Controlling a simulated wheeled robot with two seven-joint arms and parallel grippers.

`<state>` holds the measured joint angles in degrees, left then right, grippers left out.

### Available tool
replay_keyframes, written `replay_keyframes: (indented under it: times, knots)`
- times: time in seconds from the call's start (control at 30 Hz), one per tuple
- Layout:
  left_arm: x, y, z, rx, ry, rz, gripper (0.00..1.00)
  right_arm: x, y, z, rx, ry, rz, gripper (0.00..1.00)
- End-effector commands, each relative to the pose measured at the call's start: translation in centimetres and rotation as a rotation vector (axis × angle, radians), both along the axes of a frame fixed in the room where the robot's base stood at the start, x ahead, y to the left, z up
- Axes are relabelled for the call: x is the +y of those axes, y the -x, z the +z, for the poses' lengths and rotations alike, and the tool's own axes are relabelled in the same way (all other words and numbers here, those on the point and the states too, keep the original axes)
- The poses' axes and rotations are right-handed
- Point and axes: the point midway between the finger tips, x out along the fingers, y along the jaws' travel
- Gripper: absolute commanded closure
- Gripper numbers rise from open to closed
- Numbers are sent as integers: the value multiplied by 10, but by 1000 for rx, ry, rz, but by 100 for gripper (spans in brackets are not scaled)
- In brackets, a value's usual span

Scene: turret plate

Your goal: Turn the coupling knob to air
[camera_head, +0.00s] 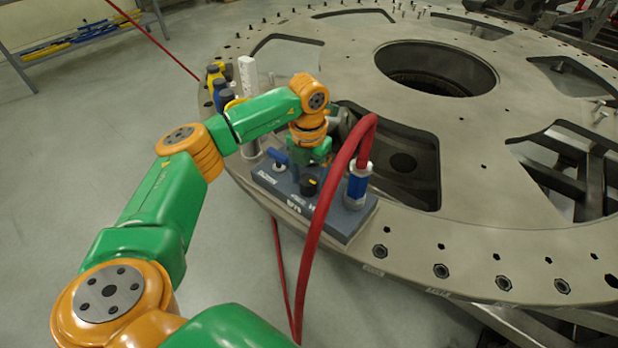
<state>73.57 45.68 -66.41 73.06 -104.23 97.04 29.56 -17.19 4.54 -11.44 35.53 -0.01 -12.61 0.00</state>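A dark grey-blue coupling block (345,222) with white labels sits on the rim of the turret plate. A black knob (309,185) with a small yellow mark stands on it. A blue lever or handle (278,158) is to its left. A blue and silver coupling (358,183) with a red hose (325,205) rising from it stands to the right. My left gripper (316,160) is over the block, just above and behind the knob in the picture. The wrist hides its fingers, so I cannot tell whether it touches anything. My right gripper is not in view.
The large grey turret plate (440,200) has openings and a round central hole (436,68). Yellow and blue bottles (216,85) and a white perforated post (248,80) stand at its left edge. The red hose loops beside my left wrist. Loose bolts lie at the back.

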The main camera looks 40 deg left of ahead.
Motion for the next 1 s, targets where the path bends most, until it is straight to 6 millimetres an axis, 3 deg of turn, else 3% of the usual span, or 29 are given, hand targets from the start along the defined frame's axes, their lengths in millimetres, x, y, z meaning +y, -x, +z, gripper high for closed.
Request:
replay_keyframes:
  times: [0.33,0.67,1.0]
  knots:
    - [0,0,3,2,0,-2,18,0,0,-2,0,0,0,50]
    - [0,0,64,0,0,-1,18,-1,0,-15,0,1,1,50]
    - [1,1,70,4,-1,-1,18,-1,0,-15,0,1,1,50]
